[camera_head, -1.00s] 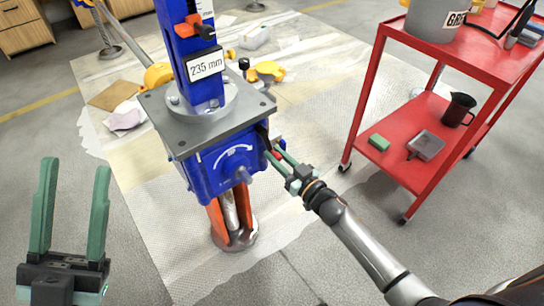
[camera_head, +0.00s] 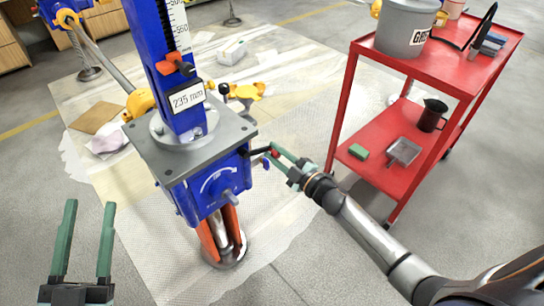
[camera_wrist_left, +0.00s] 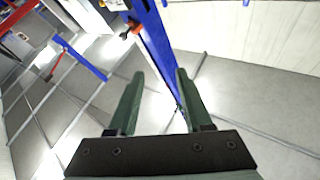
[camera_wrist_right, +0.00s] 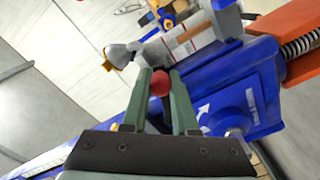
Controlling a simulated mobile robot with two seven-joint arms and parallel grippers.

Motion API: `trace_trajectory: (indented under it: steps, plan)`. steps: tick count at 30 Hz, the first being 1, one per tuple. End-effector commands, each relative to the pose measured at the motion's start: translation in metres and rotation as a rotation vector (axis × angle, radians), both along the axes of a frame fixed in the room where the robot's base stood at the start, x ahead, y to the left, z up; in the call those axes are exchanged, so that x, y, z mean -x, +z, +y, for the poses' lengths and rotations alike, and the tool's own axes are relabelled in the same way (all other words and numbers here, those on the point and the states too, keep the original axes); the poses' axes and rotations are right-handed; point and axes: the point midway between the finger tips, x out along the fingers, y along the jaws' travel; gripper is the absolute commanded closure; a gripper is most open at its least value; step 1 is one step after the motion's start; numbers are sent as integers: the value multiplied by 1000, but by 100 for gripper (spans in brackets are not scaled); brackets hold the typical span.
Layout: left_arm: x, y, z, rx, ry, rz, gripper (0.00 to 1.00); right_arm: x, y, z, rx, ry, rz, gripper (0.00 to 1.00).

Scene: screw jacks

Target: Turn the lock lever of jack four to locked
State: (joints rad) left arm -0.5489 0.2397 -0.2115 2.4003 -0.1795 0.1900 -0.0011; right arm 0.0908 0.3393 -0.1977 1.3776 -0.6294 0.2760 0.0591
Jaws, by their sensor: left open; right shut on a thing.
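The jack (camera_head: 195,195) at the centre has a blue housing with a white curved arrow, a grey top plate and a "235 mm" label. No jack number is readable. A short black lock lever (camera_head: 259,150) with a red knob (camera_head: 275,154) sticks out from the housing's right side. My right gripper (camera_head: 275,157) is shut on the lever at its knob. In the right wrist view the red knob (camera_wrist_right: 160,83) sits between the fingers. My left gripper (camera_head: 88,228) is open and empty at the lower left, apart from the jack.
A red cart (camera_head: 440,75) stands at the right, with a grey bucket (camera_head: 405,30) on top and a dark jug (camera_head: 432,115) below. A pale mat (camera_head: 285,225) lies under the jack. Another blue jack (camera_head: 62,10) stands at the back left. Floor at the lower left is clear.

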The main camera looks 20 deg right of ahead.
Motion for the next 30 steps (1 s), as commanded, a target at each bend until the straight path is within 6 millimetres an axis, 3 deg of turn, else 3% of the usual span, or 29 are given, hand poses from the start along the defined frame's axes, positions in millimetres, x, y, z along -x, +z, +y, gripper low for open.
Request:
trace_trajectory:
  steps: [9,15,30]
  plan:
    - [-16,-59,5,1,38,264,50,-3,24,-8,216,-8,-83,100]
    - [-18,-83,6,1,51,359,50,-3,31,-9,295,-8,-114,100]
    - [-18,-97,7,0,58,414,50,-4,35,-8,341,-7,-132,100]
